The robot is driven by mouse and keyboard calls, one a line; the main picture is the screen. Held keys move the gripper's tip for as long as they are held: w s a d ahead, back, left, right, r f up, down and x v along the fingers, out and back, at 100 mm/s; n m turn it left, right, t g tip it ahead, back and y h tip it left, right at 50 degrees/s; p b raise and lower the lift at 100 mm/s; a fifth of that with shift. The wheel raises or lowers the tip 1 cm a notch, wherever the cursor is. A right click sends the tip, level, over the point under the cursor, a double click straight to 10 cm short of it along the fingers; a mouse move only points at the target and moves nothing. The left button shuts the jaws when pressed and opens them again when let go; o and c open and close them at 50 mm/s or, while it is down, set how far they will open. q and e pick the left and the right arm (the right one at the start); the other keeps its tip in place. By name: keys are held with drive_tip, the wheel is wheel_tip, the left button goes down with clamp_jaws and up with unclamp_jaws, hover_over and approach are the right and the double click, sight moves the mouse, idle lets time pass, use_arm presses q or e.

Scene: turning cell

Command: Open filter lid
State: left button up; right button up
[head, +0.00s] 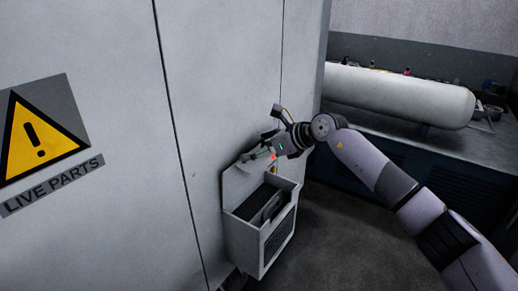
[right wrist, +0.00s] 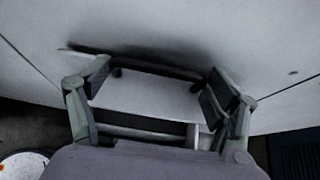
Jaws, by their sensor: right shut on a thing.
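The filter box (head: 261,240) is a pale grey box on the front of the tall cabinet. Its top is open, and dark inner parts show inside. A pale plate, which looks like the filter lid (head: 234,185), stands raised at the back of the box against the cabinet. My right gripper (head: 259,155) is at the upper edge of this plate, shut on it. In the right wrist view the lid (right wrist: 150,97) lies between the two fingers of the gripper (right wrist: 157,78), with a dark bar along its far edge. My left gripper is not in view.
The grey cabinet (head: 100,200) fills the left, with a yellow warning sign (head: 38,138). A bench with a large white cylinder (head: 400,95) stands at the back right. The dark floor (head: 345,225) right of the box is clear.

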drive_tip(key=shift+w+r, duration=0.1)
drive_tip(key=shift+r, duration=0.2)
drive_tip(key=o, duration=1.2)
drive_tip(key=shift+d, duration=0.1)
drive_tip(key=shift+o, duration=1.1)
drive_tip(key=shift+f, duration=0.25)
drive_tip(key=v, duration=1.2)
drive_tip(key=shift+d, duration=0.1)
drive_tip(key=shift+c, duration=0.3)
